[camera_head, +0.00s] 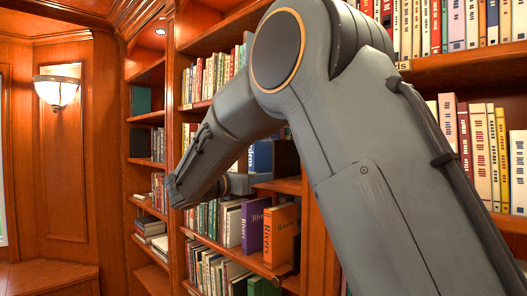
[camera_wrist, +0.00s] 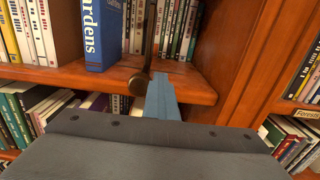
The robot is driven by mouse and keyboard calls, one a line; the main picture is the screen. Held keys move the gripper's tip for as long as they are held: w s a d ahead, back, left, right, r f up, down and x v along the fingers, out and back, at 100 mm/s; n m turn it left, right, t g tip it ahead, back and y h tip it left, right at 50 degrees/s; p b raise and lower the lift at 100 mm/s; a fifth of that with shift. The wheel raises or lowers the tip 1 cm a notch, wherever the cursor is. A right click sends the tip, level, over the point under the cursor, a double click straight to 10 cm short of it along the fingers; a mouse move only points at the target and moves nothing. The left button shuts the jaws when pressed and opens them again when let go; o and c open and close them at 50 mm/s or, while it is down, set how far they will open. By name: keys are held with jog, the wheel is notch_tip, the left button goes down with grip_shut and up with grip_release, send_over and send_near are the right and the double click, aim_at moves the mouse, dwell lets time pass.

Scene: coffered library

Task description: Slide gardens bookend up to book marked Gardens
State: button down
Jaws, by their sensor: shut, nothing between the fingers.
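The blue book marked Gardens (camera_wrist: 103,38) stands upright near the shelf's front edge in the wrist view. It also shows in the head view (camera_head: 261,157), partly behind my arm. A thin dark upright plate (camera_wrist: 150,35), which looks like the bookend, stands to the right of the book with a gap between them. A round brown knob (camera_wrist: 137,84) shows at its lower front. My gripper (camera_wrist: 162,88) is shut and empty, its tip close to the plate's lower right side. I cannot tell whether they touch.
More books (camera_wrist: 178,30) stand deeper on the shelf right of the plate. The wooden shelf edge (camera_wrist: 195,92) runs below, and an upright divider (camera_wrist: 235,70) closes the right side. The shelf beneath holds books marked Rivers (camera_head: 281,236). A wall lamp (camera_head: 57,90) is far left.

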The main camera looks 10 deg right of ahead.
jog(key=w+a+p, duration=0.1)
jog(key=w+a, duration=0.6)
jog(key=w, duration=0.4)
jog(key=shift+a, duration=0.25)
dwell(2.9)
jog(key=shift+s+d+p, duration=0.3)
jog(key=shift+s+d, duration=0.3)
jog(key=shift+s, duration=0.25)
jog(key=shift+s+d+p, duration=0.3)
jog(key=shift+s+d, duration=0.25)
jog(key=shift+s, duration=0.25)
jog(key=shift+a, duration=0.1)
jog(key=b+v, duration=0.3)
jog(key=v, duration=0.4)
jog(key=shift+s+a, duration=0.25)
